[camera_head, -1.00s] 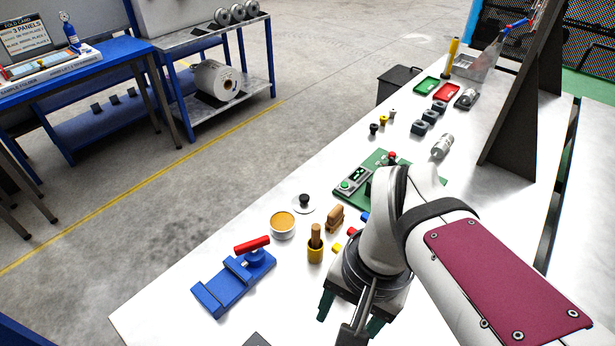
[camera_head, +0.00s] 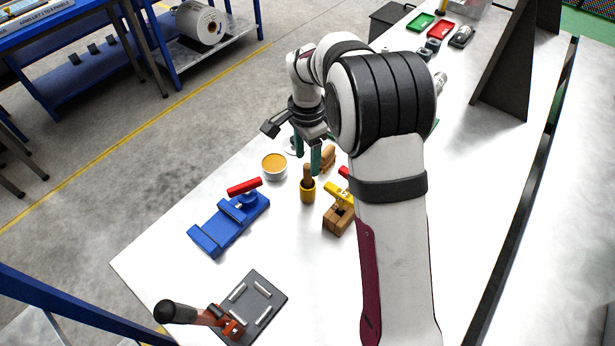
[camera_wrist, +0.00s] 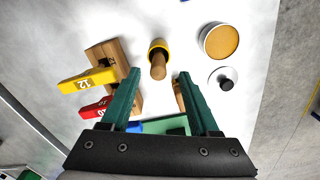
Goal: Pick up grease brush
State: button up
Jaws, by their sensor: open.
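The grease brush appears to be the upright wooden handle (camera_head: 307,174) standing in a small yellow cup (camera_head: 307,193) on the white table. In the wrist view the handle (camera_wrist: 158,68) points toward me out of the yellow cup (camera_wrist: 159,47). My gripper (camera_head: 306,154) is open, with green fingers pointing down, over the table just behind the cup. In the wrist view my gripper (camera_wrist: 159,76) has its fingertips on either side of the handle's near end, with nothing held. The brush's lower end is hidden inside the cup.
A tin of yellow-orange grease (camera_head: 274,165) stands left of the cup. A brown wooden piece (camera_head: 328,156) is close behind it. A wooden block with yellow and red tags (camera_head: 339,218) is to the right. A blue clamp (camera_head: 230,224) and a dark plate (camera_head: 256,304) lie in front.

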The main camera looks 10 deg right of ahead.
aim_at(308, 165)
notch_tip(308, 165, down, 4)
jog(key=shift+s+f, duration=0.1)
grip_shut()
